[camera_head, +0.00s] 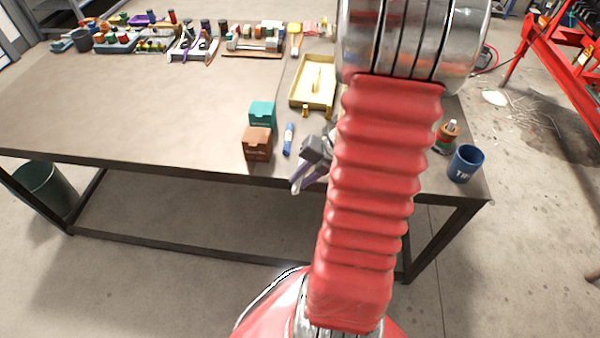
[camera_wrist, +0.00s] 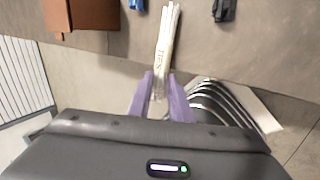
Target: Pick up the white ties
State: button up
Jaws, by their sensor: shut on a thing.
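The white ties (camera_wrist: 165,45) are a slim pale bundle with dark lettering in the wrist view. My gripper (camera_wrist: 161,80) has its two purple fingers shut on the lower end of the bundle, and the other end points away from me. The bundle overlaps the table's front edge in this view; I cannot tell whether it touches the table top. In the head view my gripper (camera_head: 308,180) shows at the table's front edge, partly behind my red arm. I cannot make out the ties there.
A brown box (camera_head: 257,144), a teal box (camera_head: 262,115) and a blue item (camera_head: 288,138) stand left of my gripper. A yellow tray (camera_head: 302,95) lies behind. A blue mug (camera_head: 466,163) stands right. The table's left part is clear; tools line its back.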

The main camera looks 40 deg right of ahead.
grip_shut()
jog(key=shift+r, duration=0.15)
notch_tip(320, 180, up, 10)
dwell(0.6)
dwell(0.5)
